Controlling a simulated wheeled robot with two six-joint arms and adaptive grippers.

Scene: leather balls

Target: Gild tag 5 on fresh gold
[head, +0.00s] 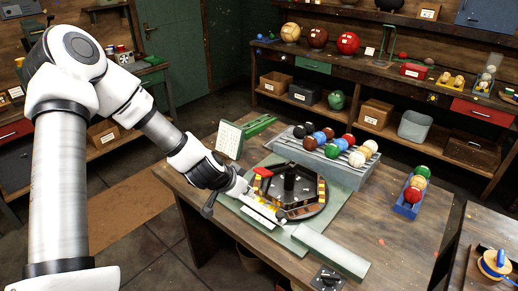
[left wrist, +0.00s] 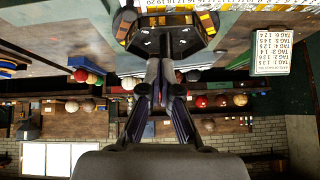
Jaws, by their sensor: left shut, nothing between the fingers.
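My left gripper (head: 278,213) is at the near-left edge of a dark many-sided turntable (head: 312,208) with a black centre post (head: 289,180). Its fingers are closed with nothing held; in the left wrist view the closed fingers (left wrist: 161,88) point toward the turntable (left wrist: 143,42). Gold and orange patches line the turntable's rim. A pale strip with yellow (head: 259,215) lies by the gripper; a numbered strip (left wrist: 170,4) shows at the top of the wrist view. I cannot tell which tag is number 5. My right gripper is not in view.
A grey rack of coloured balls (head: 330,165) stands behind the turntable. A white card (head: 230,140) stands at the back left; its tag list shows in the wrist view (left wrist: 271,52). A pale green bar (head: 330,253) lies in front. A blue ball tray (head: 409,205) is at right.

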